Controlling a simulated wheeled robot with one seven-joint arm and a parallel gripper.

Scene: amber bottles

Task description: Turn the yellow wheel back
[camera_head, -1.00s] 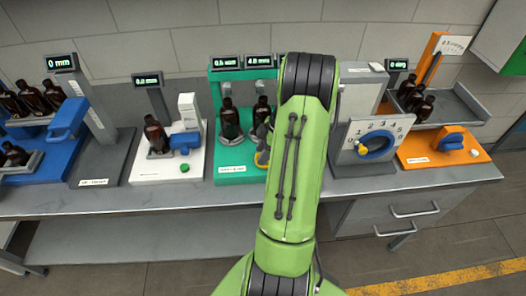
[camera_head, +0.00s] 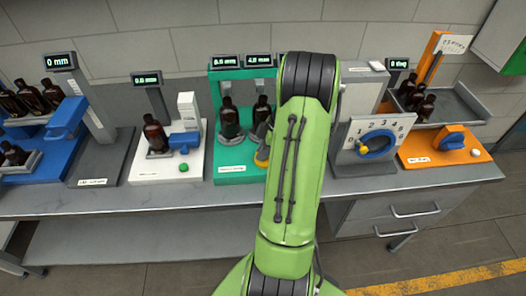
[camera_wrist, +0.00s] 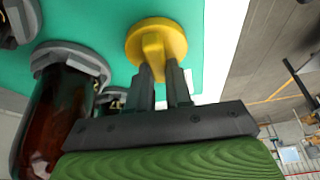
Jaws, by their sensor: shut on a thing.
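The yellow wheel (camera_wrist: 158,38) is a round knob with a raised bar across it, on the green station's base (camera_wrist: 95,18). My gripper (camera_wrist: 160,70) is shut on the bar, one dark finger on each side. Two amber bottles, a left one (camera_head: 229,117) and a right one (camera_head: 262,110), stand on the green station (camera_head: 231,170) under two small displays (camera_head: 225,61). Their digits are too small to read surely.
In the wrist view an amber bottle (camera_wrist: 55,120) and its grey holder (camera_wrist: 72,58) are close left of my gripper. A white station (camera_head: 150,176) stands left of the green one. A grey dial box (camera_head: 350,150) and an orange station (camera_head: 440,158) stand to the right.

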